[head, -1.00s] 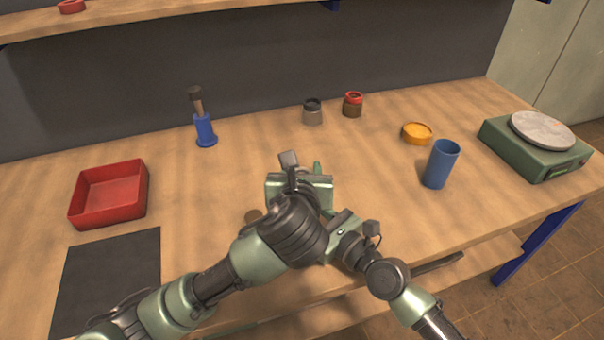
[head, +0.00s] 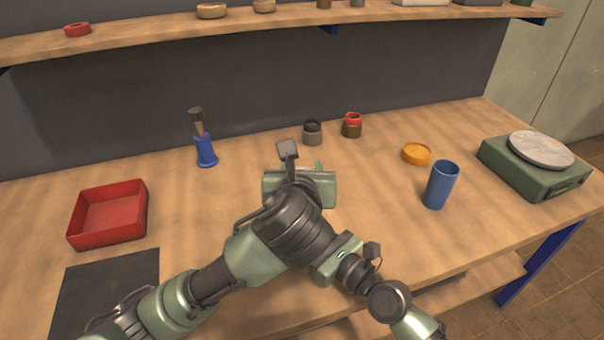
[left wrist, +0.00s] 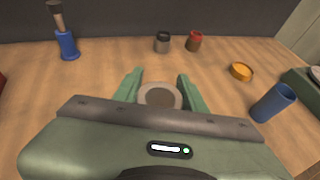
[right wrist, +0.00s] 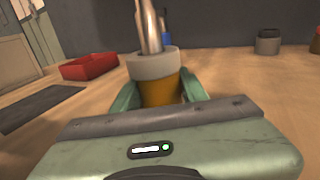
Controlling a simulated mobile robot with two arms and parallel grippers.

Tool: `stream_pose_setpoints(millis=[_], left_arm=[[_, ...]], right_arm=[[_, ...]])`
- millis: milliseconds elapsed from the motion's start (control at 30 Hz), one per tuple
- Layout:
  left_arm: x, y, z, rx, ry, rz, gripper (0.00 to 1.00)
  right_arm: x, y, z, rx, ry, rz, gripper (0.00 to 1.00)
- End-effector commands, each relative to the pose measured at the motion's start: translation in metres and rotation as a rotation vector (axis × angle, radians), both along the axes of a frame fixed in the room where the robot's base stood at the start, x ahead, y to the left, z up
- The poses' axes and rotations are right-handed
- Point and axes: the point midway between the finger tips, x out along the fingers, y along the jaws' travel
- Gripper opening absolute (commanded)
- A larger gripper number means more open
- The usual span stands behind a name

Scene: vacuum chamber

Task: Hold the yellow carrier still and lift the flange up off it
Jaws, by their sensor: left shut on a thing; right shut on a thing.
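The yellow carrier (right wrist: 160,93) is upright between the fingers of my right gripper (right wrist: 157,86), which is shut on it. The flange (right wrist: 153,65), a pale grey ring, is directly above the carrier; I cannot tell whether they touch. In the left wrist view the flange (left wrist: 160,88) is a round ring with a brownish centre, between the fingers of my left gripper (left wrist: 158,80), which is shut on it. A shiny upright shape (right wrist: 149,25) shows above the flange, its identity unclear. In the head view my left gripper (head: 308,172) and arm hide the carrier and flange.
A red tray (head: 75,226) and dark mat (head: 105,285) are at left. A blue holder (head: 206,152), two small jars (head: 312,133) (head: 351,126), an orange dish (head: 416,153), a blue cup (head: 440,186) and a green scale (head: 535,172) stand around. The table between is clear.

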Motion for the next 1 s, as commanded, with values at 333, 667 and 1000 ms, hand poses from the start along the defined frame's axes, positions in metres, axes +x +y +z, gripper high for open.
stream_pose_setpoints(millis=[333, 667, 1000], left_arm=[[0.0, 0.0, 0.002, -0.001, -0.001, 0.0, 0.0], [0.0, 0.0, 0.001, -0.001, -0.001, 0.0, 0.0], [0.0, 0.0, 0.001, -0.001, -0.001, 0.0, 0.0]], right_arm=[[0.0, 0.0, 0.0, 0.0, 0.0, -0.001, 0.65], [0.0, 0.0, 0.0, 0.0, 0.0, 0.0, 0.68], [-0.034, -0.034, -0.002, -0.006, 0.002, 0.001, 0.68]])
